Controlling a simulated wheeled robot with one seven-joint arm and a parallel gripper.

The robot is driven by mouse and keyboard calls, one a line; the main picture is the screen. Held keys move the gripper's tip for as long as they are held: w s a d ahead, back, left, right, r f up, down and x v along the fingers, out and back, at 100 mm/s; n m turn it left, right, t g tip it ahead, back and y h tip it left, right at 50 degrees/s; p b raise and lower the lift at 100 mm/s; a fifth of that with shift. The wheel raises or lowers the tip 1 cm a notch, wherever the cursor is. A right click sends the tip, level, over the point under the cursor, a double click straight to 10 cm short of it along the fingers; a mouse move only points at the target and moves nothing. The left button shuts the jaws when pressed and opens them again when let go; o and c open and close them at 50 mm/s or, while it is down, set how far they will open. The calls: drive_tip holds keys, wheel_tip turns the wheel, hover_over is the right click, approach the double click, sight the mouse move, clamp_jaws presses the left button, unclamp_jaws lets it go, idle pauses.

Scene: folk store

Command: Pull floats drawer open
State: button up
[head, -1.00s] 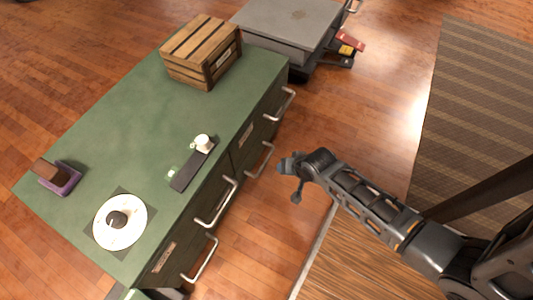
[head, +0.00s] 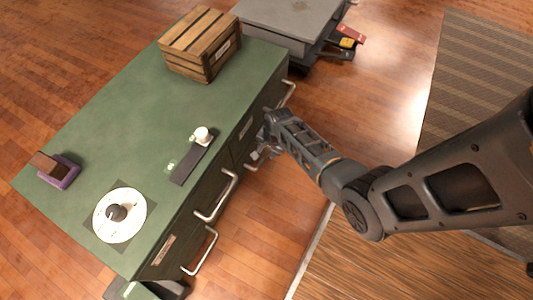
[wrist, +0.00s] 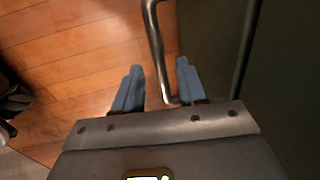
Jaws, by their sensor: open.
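The green cabinet (head: 115,125) has metal bar handles on its front. One is the far upper handle (head: 285,96); the near ones are an upper handle (head: 217,197) and a lower handle (head: 202,254). Labels on the drawers are too small to read, so I cannot tell which is the floats drawer. My gripper (head: 262,150) is at the far lower handle (head: 250,165), which it partly hides. In the wrist view, the open blue fingers (wrist: 158,82) stand on either side of a handle bar (wrist: 154,45). The drawers look shut.
On the cabinet top are a wooden crate (head: 190,50), a white round dial (head: 131,226), a dark strip with a white knob (head: 190,165) and a purple box (head: 65,178). A grey cart (head: 275,22) stands behind. Wooden floor lies in front of the cabinet.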

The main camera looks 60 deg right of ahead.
drive_tip(key=shift+w+f, duration=0.1)
drive_tip(key=shift+f, duration=0.65)
drive_tip(key=shift+c, duration=0.5)
clamp_jaws()
